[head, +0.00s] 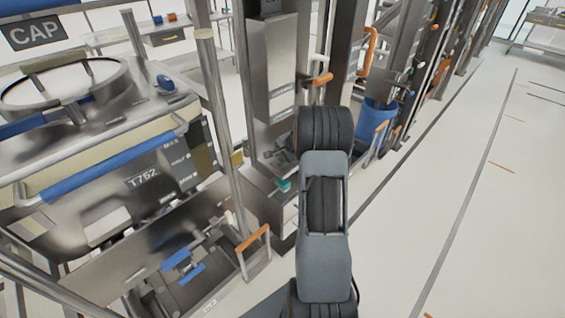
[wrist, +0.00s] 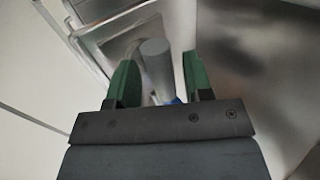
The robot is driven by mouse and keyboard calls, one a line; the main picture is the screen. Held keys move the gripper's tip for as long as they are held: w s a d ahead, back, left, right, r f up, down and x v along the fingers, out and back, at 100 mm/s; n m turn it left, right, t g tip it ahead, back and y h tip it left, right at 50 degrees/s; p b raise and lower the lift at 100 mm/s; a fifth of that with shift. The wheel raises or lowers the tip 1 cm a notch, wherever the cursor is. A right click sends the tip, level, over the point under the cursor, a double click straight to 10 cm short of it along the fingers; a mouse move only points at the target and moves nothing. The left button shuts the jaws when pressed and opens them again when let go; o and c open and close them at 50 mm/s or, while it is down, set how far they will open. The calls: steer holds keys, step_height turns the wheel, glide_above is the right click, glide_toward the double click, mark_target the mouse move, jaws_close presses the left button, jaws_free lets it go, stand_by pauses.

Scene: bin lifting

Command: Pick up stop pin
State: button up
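In the wrist view, the two green fingers of my gripper (wrist: 160,82) stand apart. A grey round-ended cylinder (wrist: 156,66), possibly the stop pin, shows between them, with a gap to the right finger. I cannot tell how far it lies beyond the fingertips or whether the left finger touches it. A bit of blue shows at its lower end, mostly hidden by my gripper body. In the head view my dark arm covers the middle, and I cannot make out my gripper or the stop pin for certain.
A steel vessel marked T752 (head: 150,182) with blue handrails stands at left in a metal frame. A steel post (head: 222,130) rises beside it. A blue bucket (head: 375,118) is behind my arm.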

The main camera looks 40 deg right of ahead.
jaws_close()
steer(key=shift+r, duration=0.1)
stand_by(0.4)
steer(key=shift+r, duration=0.55)
step_height(320, 180, up, 11)
steer(key=s+d+b, duration=0.3)
steer(key=s, duration=1.4)
steer(key=shift+s+b, duration=0.3)
steer(key=shift+s, duration=0.05)
steer(key=shift+d, duration=0.1)
step_height(320, 180, up, 11)
steer(key=p, duration=0.9)
steer(key=shift+r, duration=0.15)
